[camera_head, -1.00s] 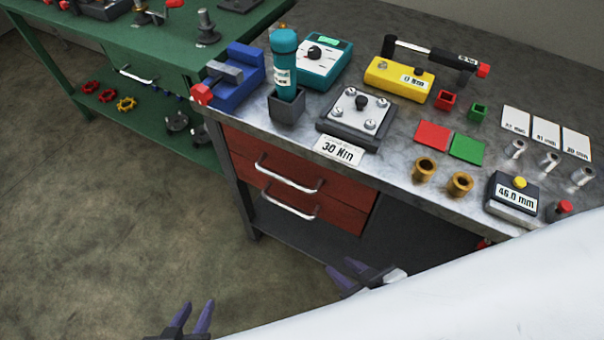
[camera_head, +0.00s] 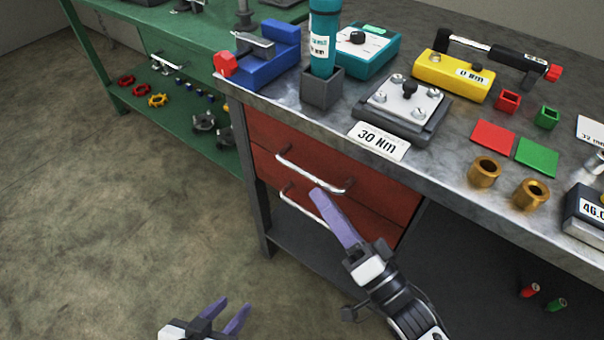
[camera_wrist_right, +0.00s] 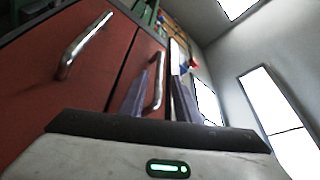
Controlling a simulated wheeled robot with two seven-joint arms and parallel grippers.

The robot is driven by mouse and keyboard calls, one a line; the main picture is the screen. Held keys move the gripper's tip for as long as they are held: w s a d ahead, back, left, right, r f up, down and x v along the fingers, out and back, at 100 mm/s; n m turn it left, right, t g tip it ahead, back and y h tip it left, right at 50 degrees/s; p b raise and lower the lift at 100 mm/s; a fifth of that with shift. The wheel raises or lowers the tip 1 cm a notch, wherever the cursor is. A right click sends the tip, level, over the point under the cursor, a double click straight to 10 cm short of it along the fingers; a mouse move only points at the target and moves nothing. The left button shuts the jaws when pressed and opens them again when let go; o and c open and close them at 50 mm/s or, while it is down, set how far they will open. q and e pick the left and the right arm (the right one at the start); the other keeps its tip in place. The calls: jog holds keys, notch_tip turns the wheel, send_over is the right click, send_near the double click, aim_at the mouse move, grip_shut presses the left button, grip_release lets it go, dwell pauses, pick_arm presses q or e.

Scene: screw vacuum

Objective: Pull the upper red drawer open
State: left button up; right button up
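The upper red drawer (camera_head: 279,136) is under the bench top at its left end and looks shut. Its silver bar handle (camera_head: 312,175) shows in the head view and also in the right wrist view (camera_wrist_right: 158,83). The lower red drawer has a similar handle (camera_head: 303,207), also in the right wrist view (camera_wrist_right: 82,46). My right gripper (camera_head: 323,197) is at the upper handle's right part. In the right wrist view its purple fingers are apart, with the upper handle appearing between them; contact cannot be told. My left gripper (camera_head: 228,309) is open and empty, low over the floor.
The metal bench top (camera_head: 443,170) carries a grey plate fixture (camera_head: 408,105), a 30 Nm card (camera_head: 379,141), a teal tool (camera_head: 324,40) and a blue vise (camera_head: 268,58). A green bench (camera_head: 130,40) stands at the left. The floor in front of the drawers is clear.

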aim_at(301, 169)
jog(key=x, duration=0.8)
jog(key=shift+w+a+b, duration=0.15)
jog(key=shift+w+b, duration=0.1)
jog(key=shift+b, duration=0.05)
grip_shut()
